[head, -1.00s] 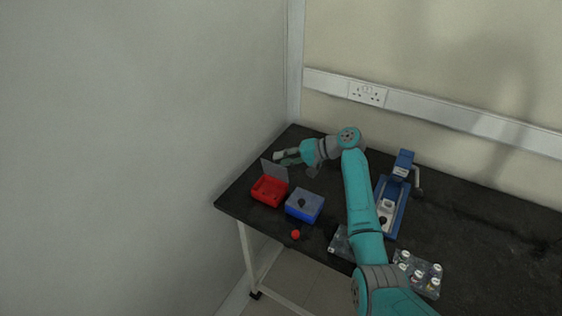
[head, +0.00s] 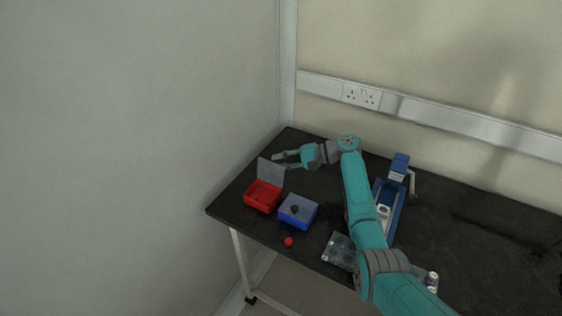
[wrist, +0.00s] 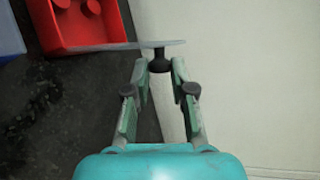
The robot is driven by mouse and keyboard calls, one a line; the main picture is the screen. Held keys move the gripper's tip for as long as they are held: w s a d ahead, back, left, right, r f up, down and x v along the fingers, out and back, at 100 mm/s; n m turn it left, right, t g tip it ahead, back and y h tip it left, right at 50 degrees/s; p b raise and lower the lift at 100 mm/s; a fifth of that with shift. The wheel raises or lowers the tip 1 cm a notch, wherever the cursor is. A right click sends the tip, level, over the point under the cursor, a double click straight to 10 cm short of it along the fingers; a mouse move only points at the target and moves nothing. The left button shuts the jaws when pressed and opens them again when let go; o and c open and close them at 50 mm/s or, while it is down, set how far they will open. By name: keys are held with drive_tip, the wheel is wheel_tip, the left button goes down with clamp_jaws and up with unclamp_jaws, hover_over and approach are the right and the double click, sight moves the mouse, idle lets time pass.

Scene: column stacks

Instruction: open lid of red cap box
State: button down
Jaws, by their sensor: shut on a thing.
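The red cap box (head: 262,195) stands at the left of the dark table, and its inside shows. Its grey translucent lid (head: 271,172) stands raised at the box's back side. In the wrist view the red box (wrist: 108,28) is at the upper left, and the lid (wrist: 120,45) shows edge-on with its black knob (wrist: 159,61). My gripper (head: 278,160) is behind the raised lid. In the wrist view my gripper (wrist: 159,67) has its fingertips on both sides of the knob, shut on it.
A blue box (head: 298,212) with a black knob on its lid stands right of the red box. A small red cap (head: 289,241) lies near the front edge. A clear rack (head: 340,250) and a blue device (head: 392,200) are further right. A wall borders the table's left.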

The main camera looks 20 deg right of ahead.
drive_tip(key=c, duration=1)
unclamp_jaws()
drive_tip(key=shift+c, duration=0.2)
drive_tip(key=shift+d, duration=0.1)
drive_tip(key=v, duration=0.7)
drive_tip(key=shift+s+d, duration=0.1)
